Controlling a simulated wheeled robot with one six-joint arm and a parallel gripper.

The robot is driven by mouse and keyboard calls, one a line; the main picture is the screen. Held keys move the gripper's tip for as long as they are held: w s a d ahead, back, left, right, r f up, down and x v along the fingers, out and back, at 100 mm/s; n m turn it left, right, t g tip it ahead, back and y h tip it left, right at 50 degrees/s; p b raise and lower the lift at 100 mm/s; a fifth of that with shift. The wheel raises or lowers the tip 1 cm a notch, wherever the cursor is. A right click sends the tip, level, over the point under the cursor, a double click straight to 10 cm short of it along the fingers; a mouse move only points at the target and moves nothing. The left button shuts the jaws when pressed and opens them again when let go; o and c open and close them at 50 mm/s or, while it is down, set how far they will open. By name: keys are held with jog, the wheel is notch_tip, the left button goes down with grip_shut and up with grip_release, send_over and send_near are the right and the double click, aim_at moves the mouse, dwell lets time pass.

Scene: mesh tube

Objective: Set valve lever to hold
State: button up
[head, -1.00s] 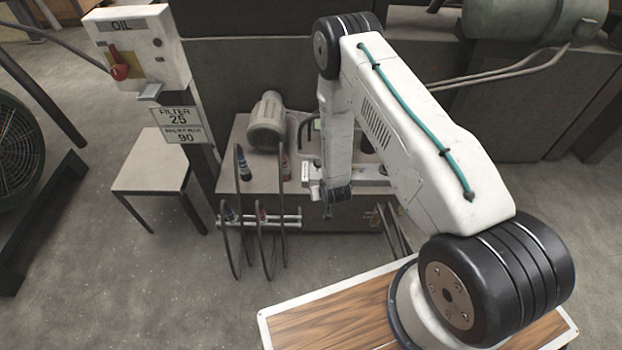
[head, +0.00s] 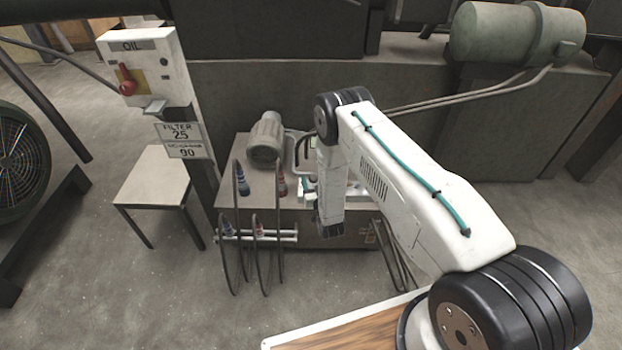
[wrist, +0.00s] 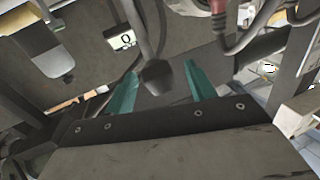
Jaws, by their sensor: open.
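In the wrist view, the two teal fingers of my gripper (wrist: 160,70) are open and apart. A dark grey rod with a thick blunt end (wrist: 155,78) comes down from the top between them; it may be the valve lever, but I cannot tell for sure. No contact with the fingers is clear. A white label with a dark round mark (wrist: 122,41) is just left of the rod. In the head view my arm hides most of the valve area on the grey bench (head: 232,190). A red lever (head: 127,82) is on the OIL box (head: 150,62) at upper left.
A grey motor (head: 265,138) sits on the bench. Looped hoses (head: 237,260) with red and blue fittings hang at its front. In the wrist view a red fitting with a cable (wrist: 225,25) is near the top. A stool (head: 152,178) stands left; the floor in front is open.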

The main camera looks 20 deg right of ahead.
jog(key=shift+w+d, duration=0.1)
jog(key=shift+w, duration=0.85)
